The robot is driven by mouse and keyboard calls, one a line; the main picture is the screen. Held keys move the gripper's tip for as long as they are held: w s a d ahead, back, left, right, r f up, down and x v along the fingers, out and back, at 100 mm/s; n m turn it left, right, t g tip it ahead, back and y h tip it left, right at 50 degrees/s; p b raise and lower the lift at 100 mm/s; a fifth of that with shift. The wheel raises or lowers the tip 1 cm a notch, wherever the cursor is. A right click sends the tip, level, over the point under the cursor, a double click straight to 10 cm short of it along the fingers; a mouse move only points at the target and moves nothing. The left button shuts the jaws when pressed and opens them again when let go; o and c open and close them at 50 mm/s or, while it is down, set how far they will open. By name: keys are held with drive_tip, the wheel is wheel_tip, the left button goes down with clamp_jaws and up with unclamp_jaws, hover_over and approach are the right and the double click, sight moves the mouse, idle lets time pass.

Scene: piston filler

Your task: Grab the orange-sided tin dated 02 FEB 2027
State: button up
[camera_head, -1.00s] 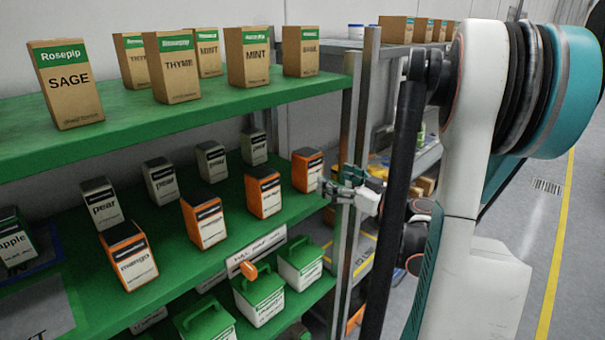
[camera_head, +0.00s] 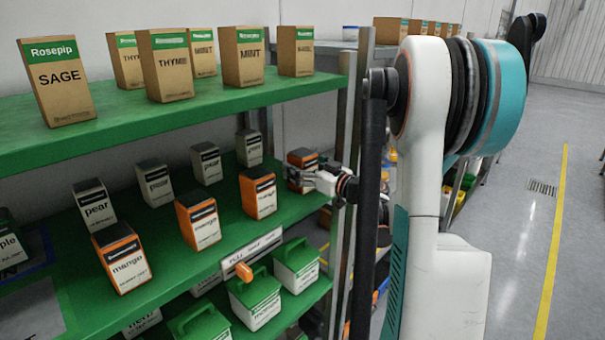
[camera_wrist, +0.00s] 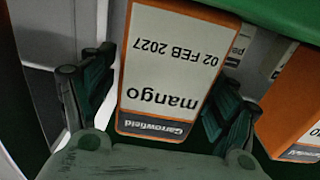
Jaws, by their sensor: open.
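The orange-sided mango tin (camera_wrist: 170,60) shows upside down in the wrist view, and its white label reads 02 FEB 2027. In the head view this tin (camera_head: 303,156) stands at the right end of the middle shelf's front row, partly hidden by my gripper. My gripper (camera_head: 296,176) is open at the tin. In the wrist view the fingers of my gripper (camera_wrist: 165,78) lie on either side of the tin; I cannot tell whether they touch it.
Another orange tin (camera_wrist: 291,110) stands close to the right finger in the wrist view. More orange tins (camera_head: 258,192) and grey pear tins (camera_head: 206,162) stand on the green shelf (camera_head: 205,262). A metal post (camera_head: 342,120) rises beside my arm. Boxes (camera_head: 242,57) fill the shelf above.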

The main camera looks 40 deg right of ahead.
drive_tip(key=c, duration=1.6)
